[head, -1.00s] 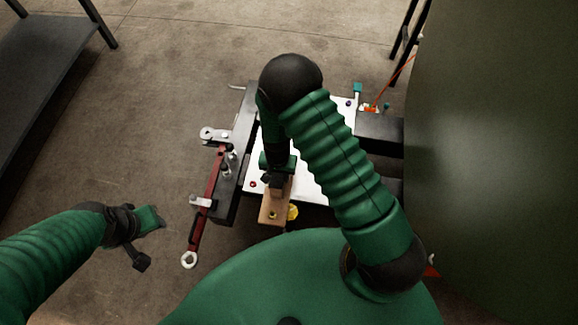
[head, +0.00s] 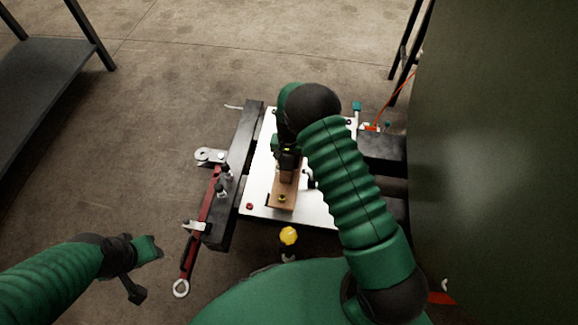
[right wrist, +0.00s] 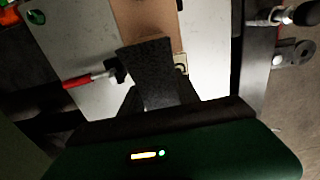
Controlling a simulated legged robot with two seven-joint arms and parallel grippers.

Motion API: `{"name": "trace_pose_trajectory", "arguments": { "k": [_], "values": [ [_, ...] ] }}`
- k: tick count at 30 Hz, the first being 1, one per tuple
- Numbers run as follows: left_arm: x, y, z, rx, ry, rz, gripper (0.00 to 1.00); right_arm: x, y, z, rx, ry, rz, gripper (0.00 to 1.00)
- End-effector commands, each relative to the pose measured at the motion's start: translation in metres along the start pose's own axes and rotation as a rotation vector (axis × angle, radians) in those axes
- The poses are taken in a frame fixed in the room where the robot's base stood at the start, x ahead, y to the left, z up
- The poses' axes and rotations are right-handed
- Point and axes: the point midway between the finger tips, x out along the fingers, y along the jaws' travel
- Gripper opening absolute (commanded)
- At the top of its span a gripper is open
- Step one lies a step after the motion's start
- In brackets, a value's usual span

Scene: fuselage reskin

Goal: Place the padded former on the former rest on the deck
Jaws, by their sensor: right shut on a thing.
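The padded former looks like a tan wooden bar (head: 281,200) with a small brass-coloured fitting near its near end. My right gripper (head: 287,170) is shut on it, over the white deck plate (head: 258,190). In the right wrist view, the tan bar (right wrist: 148,22) runs away from a dark grey block (right wrist: 150,72) at the jaws of my right gripper (right wrist: 150,100). I cannot tell whether the bar touches the deck. The former rest cannot be made out clearly. My left gripper (head: 140,270) is low at left, away from the deck; its jaw opening is unclear.
A black beam (head: 238,170) and a red bar with ring end (head: 190,245) lie along the deck's left side. A yellow knob (head: 288,235) stands at the near edge. A large dark green curved panel (head: 495,160) fills the right. A dark table (head: 45,85) stands far left.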

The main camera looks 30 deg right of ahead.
Motion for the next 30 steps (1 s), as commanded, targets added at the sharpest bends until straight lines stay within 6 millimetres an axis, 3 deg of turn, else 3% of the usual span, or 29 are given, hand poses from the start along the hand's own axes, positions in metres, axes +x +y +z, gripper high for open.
{"name": "trace_pose_trajectory", "arguments": {
  "k": [2,8,17,18,22,30],
  "values": [
    [0.004,0.0,0.001,0.0,0.0,0.0,0.36,0.002,0.0,-0.009,0.0,0.004,-0.001,0.0],
    [0.026,0.0,0.006,0.0,0.0,0.0,0.36,0.037,0.0,-0.009,-0.001,0.002,0.0,0.0],
    [0.024,0.0,0.005,0.0,0.0,0.0,0.36,0.036,0.0,-0.009,-0.001,0.003,-0.001,0.0],
    [0.024,0.0,0.005,0.0,0.0,0.0,0.36,0.037,0.0,-0.009,-0.001,0.002,-0.001,0.42],
    [0.024,0.0,0.005,0.0,0.0,0.0,0.36,0.036,0.0,-0.009,-0.001,0.001,-0.001,0.59],
    [0.023,0.0,0.005,0.0,0.0,0.0,0.36,0.036,0.0,-0.009,-0.001,0.001,-0.001,0.6]
  ]
}}
